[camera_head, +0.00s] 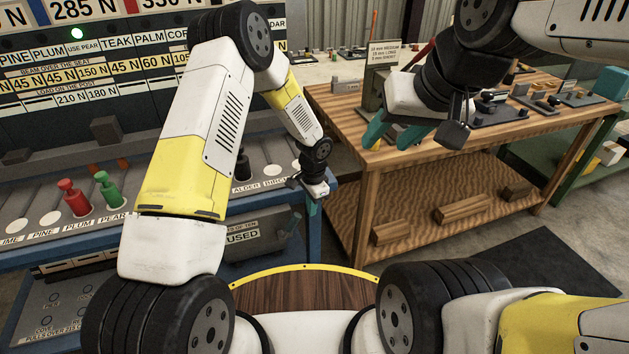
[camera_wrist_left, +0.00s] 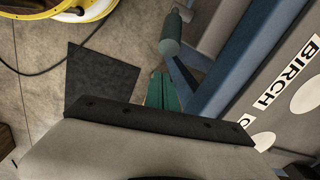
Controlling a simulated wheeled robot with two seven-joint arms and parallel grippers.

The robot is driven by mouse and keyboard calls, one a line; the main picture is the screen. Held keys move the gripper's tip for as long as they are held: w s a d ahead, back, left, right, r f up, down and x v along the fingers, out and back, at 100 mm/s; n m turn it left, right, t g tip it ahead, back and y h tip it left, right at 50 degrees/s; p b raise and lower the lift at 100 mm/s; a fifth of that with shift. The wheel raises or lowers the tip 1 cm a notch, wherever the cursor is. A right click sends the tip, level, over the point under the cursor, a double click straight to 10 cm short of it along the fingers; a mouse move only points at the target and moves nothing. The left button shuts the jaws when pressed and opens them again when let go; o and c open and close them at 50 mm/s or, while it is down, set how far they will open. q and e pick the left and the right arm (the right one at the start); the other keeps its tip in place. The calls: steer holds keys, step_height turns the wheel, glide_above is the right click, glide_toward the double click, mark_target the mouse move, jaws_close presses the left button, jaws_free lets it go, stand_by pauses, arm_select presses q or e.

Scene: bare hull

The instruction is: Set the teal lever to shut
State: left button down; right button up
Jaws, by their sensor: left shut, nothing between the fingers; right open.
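In the left wrist view a dull teal cylindrical grip (camera_wrist_left: 171,36) sits on a bar beside the blue bench frame; it looks like the teal lever. Its pivot and any position marks are not readable. My left gripper (camera_wrist_left: 163,92) has its teal fingers shut and empty, close to the grip in the picture; I cannot tell whether they touch. In the head view my left gripper (camera_head: 313,205) is at the right end of the blue bench, pointing down. My right gripper (camera_head: 396,134) is open and empty above the wooden table.
The blue bench (camera_head: 255,205) carries a labelled row of seats with a red peg (camera_head: 75,200) and a green peg (camera_head: 107,192). A wooden table (camera_head: 460,150) with a lower shelf stands to the right. A dark mat (camera_head: 550,262) lies on open floor.

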mark_target(296, 212)
arm_select(q)
steer(key=shift+s+a+r, duration=0.2)
steer(key=shift+s+a, duration=0.1)
steer(key=shift+a, duration=0.15)
steer(key=shift+s+a+r, duration=0.2)
steer(key=shift+s+a, duration=0.05)
steer(key=shift+a, duration=0.15)
steer(key=shift+s+a+r+t+h, duration=0.2)
steer(key=shift+a+r+h, duration=0.25)
steer(key=shift+a+h, duration=0.3)
steer(key=shift+s+a+r+t+h, duration=0.1)
steer(key=shift+s+a+r+h, duration=0.15)
steer(key=shift+a+r+h, duration=0.45)
steer(key=shift+s+a+r, duration=0.1)
steer(key=shift+s+a, duration=0.15)
steer(key=shift+a, duration=0.6)
steer(key=shift+s+a+r, duration=0.1)
steer(key=shift+s+a, duration=0.15)
steer(key=shift+a, duration=0.6)
steer(key=shift+s+a+y, duration=0.15)
steer(key=shift+a+y, duration=0.1)
steer(key=shift+a, duration=0.2)
